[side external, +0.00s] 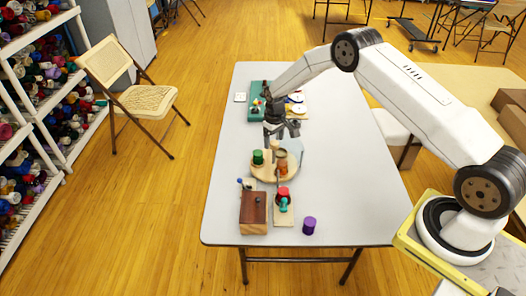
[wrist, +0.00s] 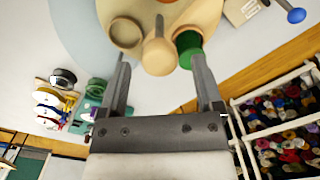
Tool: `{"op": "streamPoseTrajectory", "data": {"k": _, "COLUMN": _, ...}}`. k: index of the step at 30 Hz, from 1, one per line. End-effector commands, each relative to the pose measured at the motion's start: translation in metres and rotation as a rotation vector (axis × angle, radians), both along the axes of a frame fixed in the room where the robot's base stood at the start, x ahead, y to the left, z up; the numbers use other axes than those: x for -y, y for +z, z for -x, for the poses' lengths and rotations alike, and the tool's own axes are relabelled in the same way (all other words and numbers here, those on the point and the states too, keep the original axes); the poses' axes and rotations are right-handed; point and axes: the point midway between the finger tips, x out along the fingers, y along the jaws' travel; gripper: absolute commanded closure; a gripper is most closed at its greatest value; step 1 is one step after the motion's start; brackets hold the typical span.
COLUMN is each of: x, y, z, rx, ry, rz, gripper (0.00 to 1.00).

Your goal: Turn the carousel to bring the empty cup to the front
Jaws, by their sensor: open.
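The carousel (side external: 264,175) is a round wooden turntable on the grey table. A green-filled cup (side external: 258,157) stands on its left side, and a brown-orange cup or post (side external: 281,160) stands near its middle right. In the wrist view, a tan cup (wrist: 125,32) with a hollow-looking top is at the left, a pale wooden peg (wrist: 158,55) is in the middle, and the green cup (wrist: 188,45) is at the right. My gripper (side external: 282,136) is open and empty, above the carousel's far side. In the wrist view its fingers (wrist: 159,64) appear either side of the peg; contact cannot be told.
In front of the carousel are a brown wooden box (side external: 254,212), a small board with a red-topped item (side external: 283,192), and a purple cylinder (side external: 309,225). A green board (side external: 256,103) with several items lies behind. The table's left and right sides are clear.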

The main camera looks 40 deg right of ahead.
Motion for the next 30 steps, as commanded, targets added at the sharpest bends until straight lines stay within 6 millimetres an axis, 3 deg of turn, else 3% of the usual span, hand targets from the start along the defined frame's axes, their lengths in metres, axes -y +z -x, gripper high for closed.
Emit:
{"op": "streamPoseTrajectory", "data": {"k": 14, "x": 0.0, "y": -0.0102, "z": -0.0001, "rx": 0.001, "ry": 0.0, "rz": 0.0, "gripper": 0.16}}
{"op": "streamPoseTrajectory", "data": {"k": 22, "x": -0.0001, "y": -0.01, "z": -0.0001, "rx": 0.001, "ry": 0.0, "rz": 0.0, "gripper": 1.0}}
{"op": "streamPoseTrajectory", "data": {"k": 30, "x": -0.0004, "y": -0.0099, "z": -0.0001, "rx": 0.001, "ry": 0.001, "rz": 0.0, "gripper": 1.0}}
